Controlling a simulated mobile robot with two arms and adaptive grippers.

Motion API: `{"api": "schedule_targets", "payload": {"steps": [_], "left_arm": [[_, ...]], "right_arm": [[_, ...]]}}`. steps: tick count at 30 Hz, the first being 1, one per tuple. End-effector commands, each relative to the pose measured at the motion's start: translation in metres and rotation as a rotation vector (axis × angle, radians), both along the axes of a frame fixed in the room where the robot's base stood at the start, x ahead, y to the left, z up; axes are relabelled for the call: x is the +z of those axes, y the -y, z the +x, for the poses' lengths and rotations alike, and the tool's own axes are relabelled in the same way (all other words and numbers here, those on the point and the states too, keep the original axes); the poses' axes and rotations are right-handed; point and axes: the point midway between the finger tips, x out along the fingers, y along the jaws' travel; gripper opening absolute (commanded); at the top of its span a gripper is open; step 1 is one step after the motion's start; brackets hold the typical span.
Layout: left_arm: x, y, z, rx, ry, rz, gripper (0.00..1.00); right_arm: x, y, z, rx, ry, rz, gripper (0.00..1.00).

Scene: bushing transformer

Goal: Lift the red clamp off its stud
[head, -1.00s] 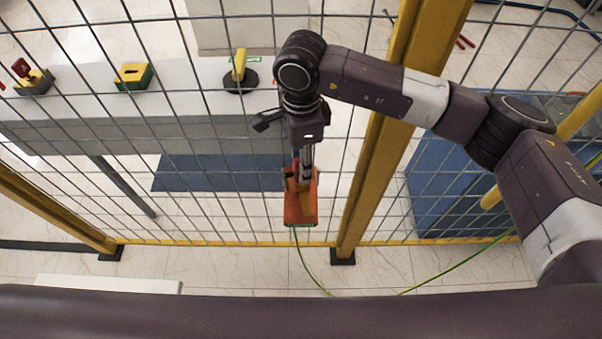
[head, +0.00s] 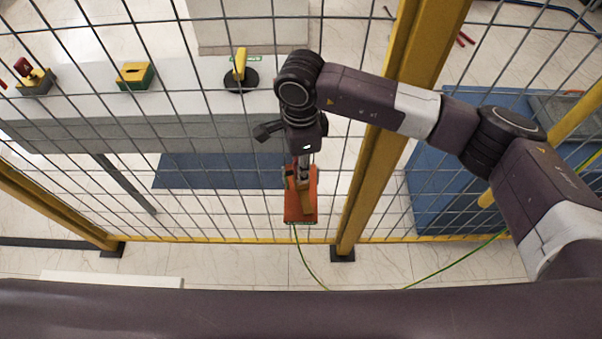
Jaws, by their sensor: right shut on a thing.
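The red clamp (head: 293,211) hangs in front of the wire fence in the head view, left of the yellow post. It is an orange-red block, with a thin green cable running down from its lower end. My right gripper (head: 303,180) reaches down from above and is shut on the clamp's upper part. The gripper's wrist covers part of the view there. I cannot make out the stud, nor whether the clamp is still touching it. My left gripper is not in view.
A yellow fence post (head: 372,150) stands just right of the clamp, with wire mesh around it. Beyond the mesh are a grey-white bench (head: 190,105) and a blue cabinet (head: 432,190). The green cable (head: 450,264) trails over the tiled floor.

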Motion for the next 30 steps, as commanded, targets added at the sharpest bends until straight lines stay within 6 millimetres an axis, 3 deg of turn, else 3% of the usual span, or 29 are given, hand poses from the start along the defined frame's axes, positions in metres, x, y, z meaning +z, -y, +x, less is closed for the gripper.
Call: {"api": "schedule_targets", "payload": {"steps": [11, 20, 26, 30], "left_arm": [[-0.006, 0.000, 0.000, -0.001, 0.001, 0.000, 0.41], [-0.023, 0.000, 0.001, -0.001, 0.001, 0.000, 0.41], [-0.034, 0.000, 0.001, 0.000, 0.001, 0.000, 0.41], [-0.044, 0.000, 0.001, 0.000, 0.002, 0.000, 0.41]], "right_arm": [[0.017, -0.001, 0.002, 0.000, 0.006, 0.002, 0.00], [0.070, -0.001, 0.002, 0.001, 0.008, 0.002, 0.00], [0.067, 0.000, -0.041, 0.006, 0.002, 0.000, 0.00], [0.067, -0.001, -0.080, 0.008, 0.003, 0.002, 0.00]]}}
